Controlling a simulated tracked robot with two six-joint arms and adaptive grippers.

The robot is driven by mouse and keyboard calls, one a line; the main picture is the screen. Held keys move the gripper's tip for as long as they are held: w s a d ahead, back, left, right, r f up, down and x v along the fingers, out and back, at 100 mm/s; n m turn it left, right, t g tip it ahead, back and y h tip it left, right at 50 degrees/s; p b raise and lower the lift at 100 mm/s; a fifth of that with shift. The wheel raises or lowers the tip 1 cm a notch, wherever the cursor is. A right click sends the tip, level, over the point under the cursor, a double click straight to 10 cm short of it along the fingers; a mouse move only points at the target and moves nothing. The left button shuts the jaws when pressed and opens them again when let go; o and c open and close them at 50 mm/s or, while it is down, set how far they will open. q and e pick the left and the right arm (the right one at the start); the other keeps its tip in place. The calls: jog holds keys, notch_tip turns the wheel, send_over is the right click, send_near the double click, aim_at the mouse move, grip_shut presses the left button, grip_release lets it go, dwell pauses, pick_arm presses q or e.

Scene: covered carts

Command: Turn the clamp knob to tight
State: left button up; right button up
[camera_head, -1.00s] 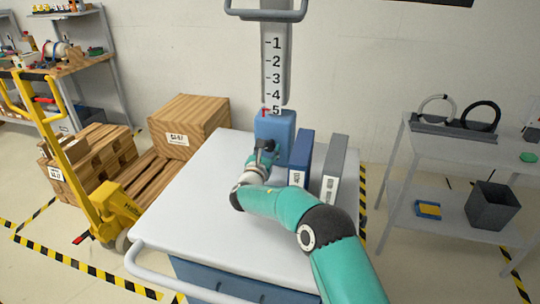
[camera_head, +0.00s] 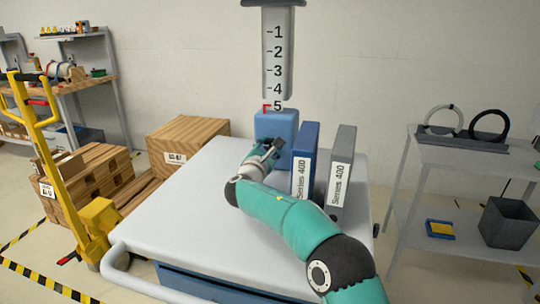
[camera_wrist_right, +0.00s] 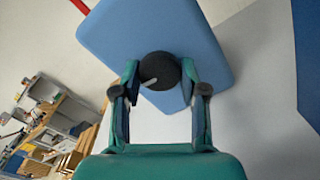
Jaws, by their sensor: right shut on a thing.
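The clamp knob (camera_wrist_right: 160,70) is a round black knob with a light pointer line, on the face of a blue block (camera_wrist_right: 150,30). In the wrist view the pointer line slants toward the lower left. My right gripper (camera_wrist_right: 160,77) is shut on the knob, one finger on each side. In the head view the blue block (camera_head: 277,126) stands at the back of the cart top, and my right gripper (camera_head: 268,149) is at its front face, largely hiding the knob. My left gripper is not in view.
Blue (camera_head: 305,160) and grey (camera_head: 342,170) binders stand upright on the cart (camera_head: 190,215), just right of my right gripper. A numbered column (camera_head: 278,60) rises behind the block. A yellow pallet truck (camera_head: 95,220) and boxes are at left, a shelf (camera_head: 465,160) at right.

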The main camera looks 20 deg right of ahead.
jog(key=shift+d+f, duration=0.1)
jog(key=shift+d, duration=0.05)
jog(key=o, duration=1.1)
jog(key=shift+s, duration=0.1)
jog(key=shift+s+a, duration=0.35)
jog(key=shift+a, duration=0.1)
jog(key=v, duration=1.1)
